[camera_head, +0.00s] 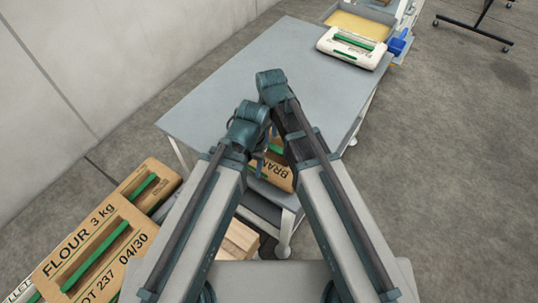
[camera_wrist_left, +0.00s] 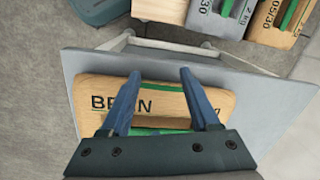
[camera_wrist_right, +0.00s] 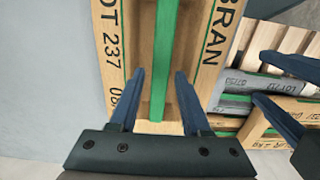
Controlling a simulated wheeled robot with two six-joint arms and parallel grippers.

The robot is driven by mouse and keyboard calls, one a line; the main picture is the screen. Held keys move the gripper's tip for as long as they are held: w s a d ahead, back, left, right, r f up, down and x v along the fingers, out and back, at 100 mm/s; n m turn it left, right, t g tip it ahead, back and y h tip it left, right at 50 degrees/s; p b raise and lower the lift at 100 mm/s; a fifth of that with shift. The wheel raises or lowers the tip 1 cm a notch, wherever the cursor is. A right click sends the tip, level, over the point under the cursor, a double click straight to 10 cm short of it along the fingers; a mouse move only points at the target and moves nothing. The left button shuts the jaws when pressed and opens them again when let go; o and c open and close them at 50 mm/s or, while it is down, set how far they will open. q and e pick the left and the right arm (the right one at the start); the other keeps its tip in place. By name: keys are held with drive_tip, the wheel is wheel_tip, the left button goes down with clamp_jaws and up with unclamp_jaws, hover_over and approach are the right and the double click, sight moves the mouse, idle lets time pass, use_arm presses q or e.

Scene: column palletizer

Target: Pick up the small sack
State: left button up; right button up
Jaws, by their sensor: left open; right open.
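A brown sack marked BRAN with a green band (camera_head: 283,176) lies flat at the near end of the grey table, partly hidden under my arms. My left gripper (camera_wrist_left: 161,77) is open and empty above this sack (camera_wrist_left: 172,101), its fingers apart over the lettering. My right gripper (camera_head: 268,150) is mostly hidden by the arm links. In the right wrist view its fingers (camera_wrist_right: 160,74) are open over the green band of the BRAN sack (camera_wrist_right: 196,50), with nothing held. A white sack with green bands (camera_head: 352,47) lies at the table's far right end.
The grey table (camera_head: 220,85) is bare between the two sacks. Brown flour sacks (camera_head: 92,245) are stacked at the lower left, with a wooden pallet (camera_head: 238,240) near them. A blue item (camera_head: 397,44) and a yellow-topped surface (camera_head: 357,24) are beyond the white sack. My two grippers are close together.

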drive_tip(key=f+b, duration=0.5)
drive_tip(key=shift+a+f, duration=0.2)
drive_tip(key=shift+r, duration=0.1)
drive_tip(key=shift+c, duration=0.3)
clamp_jaws()
idle(1.2)
